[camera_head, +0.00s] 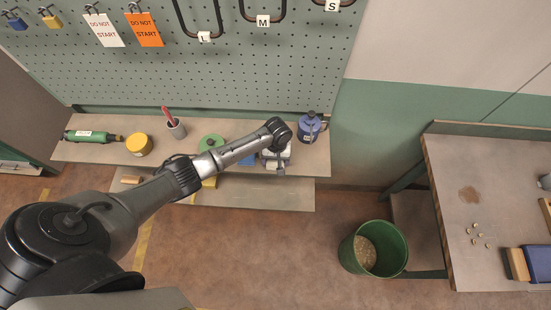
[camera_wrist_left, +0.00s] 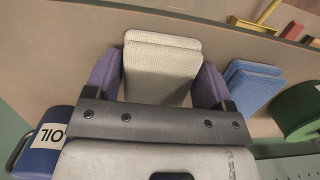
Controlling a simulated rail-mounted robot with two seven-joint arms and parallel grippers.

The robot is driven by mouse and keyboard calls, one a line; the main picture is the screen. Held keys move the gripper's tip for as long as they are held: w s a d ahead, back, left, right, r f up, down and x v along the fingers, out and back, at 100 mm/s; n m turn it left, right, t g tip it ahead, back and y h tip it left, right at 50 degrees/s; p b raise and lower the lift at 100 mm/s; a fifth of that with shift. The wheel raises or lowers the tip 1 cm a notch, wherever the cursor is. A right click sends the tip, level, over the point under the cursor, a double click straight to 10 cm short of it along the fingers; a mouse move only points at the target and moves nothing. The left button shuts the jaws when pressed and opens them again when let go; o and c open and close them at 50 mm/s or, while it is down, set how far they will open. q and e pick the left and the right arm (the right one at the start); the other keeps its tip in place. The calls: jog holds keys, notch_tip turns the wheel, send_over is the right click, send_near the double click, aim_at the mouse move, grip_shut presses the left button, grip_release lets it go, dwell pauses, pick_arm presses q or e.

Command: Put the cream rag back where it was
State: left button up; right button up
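The cream rag (camera_wrist_left: 160,75) is a folded, two-layer pad in the left wrist view. In the head view my left gripper (camera_head: 277,163) is over the right part of the shelf and mostly hides the rag. Whether the rag touches the shelf is hidden. My right gripper is out of view.
A blue oil can (camera_head: 309,128) stands close to the right of my left gripper. A green round thing (camera_head: 211,142), a yellow tin (camera_head: 139,145) and a cup (camera_head: 177,129) stand on the shelf (camera_head: 95,152). A green bin (camera_head: 373,249) stands on the floor.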

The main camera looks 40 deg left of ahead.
pick_arm(q)
jog(key=o, duration=0.4)
jog(key=shift+c, duration=0.2)
notch_tip(320, 180, up, 12)
jog(key=w, duration=0.2)
jog(key=s+d+f+m+t, duration=0.1)
jog(key=s+d+f+m, duration=0.2)
jog(key=s, duration=0.4)
jog(key=s+d+f+m+t, duration=0.1)
jog(key=s+d+f+m, duration=0.15)
jog(key=s+d, duration=0.45)
jog(key=s+r+m+t, duration=0.1)
jog(key=s+r+m, duration=0.1)
jog(key=s, duration=0.5)
jog(key=s+a+r+m+t, duration=0.1)
jog(key=s+r+m+t, duration=0.1)
jog(key=s+r, duration=0.3)
jog(key=shift+s+a, duration=0.3)
jog(key=shift+s, duration=1.2)
